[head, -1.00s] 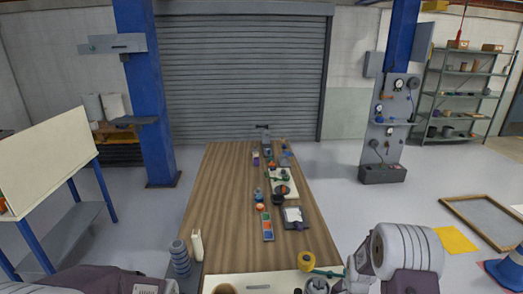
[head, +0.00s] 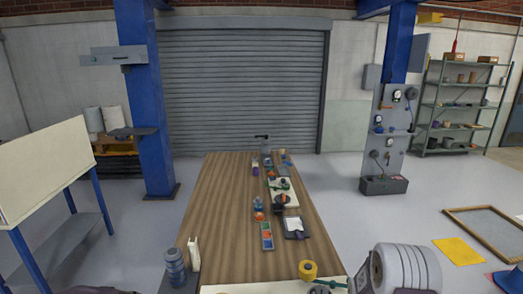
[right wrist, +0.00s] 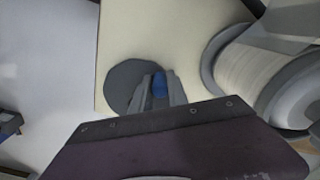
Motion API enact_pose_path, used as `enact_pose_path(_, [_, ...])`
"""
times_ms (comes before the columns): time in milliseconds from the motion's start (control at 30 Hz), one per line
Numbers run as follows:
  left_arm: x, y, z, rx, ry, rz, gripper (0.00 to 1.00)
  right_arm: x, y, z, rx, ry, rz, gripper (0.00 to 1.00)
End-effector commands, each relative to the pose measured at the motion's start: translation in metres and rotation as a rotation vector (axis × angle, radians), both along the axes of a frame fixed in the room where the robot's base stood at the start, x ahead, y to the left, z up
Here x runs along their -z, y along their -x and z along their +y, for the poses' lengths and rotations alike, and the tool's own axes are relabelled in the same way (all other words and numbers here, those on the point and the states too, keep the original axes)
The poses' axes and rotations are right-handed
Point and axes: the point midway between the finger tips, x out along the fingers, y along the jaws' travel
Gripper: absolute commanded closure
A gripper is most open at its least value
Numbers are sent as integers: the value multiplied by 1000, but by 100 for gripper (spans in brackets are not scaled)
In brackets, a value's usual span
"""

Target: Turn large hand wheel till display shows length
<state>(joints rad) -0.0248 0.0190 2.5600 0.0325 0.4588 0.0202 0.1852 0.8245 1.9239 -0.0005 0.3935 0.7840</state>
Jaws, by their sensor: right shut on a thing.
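In the right wrist view my right gripper (right wrist: 160,88) is shut on a small blue piece (right wrist: 159,82). A flat dark grey disc (right wrist: 125,84) lies behind and left of the fingertips, over a cream surface (right wrist: 190,40). I cannot tell whether the disc is the large hand wheel or whether the blue piece is joined to it. A large pale roll with a grey rim (right wrist: 255,80) stands close on the right; a pale banded roll (head: 408,267) is at the bottom right of the head view. I cannot make out a length display. My left gripper is out of view.
A long wooden bench (head: 225,215) runs away from me with small items along its right side. A yellow mat (head: 458,251) and a framed panel (head: 455,222) lie on the floor.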

Motion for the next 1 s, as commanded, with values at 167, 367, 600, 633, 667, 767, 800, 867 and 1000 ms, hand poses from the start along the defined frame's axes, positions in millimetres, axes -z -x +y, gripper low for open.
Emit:
enact_pose_path(167, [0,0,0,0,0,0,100,0,0,0,0,-1,-1,100])
enact_pose_path(367, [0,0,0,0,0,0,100,0,0,0,0,0,0,100])
enact_pose_path(600, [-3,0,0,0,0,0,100,0,15,3,0,-1,4,100])
enact_pose_path(633, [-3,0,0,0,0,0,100,0,18,4,0,-1,4,100])
enact_pose_path(667, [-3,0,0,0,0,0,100,0,20,4,0,-1,6,100])
enact_pose_path(767, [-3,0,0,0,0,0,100,0,23,5,0,-1,6,100])
enact_pose_path(800, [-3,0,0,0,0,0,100,0,23,5,0,-1,4,100])
enact_pose_path(867, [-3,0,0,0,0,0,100,0,23,5,0,-1,3,100])
enact_pose_path(1000, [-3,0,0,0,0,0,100,0,22,4,0,0,1,100])
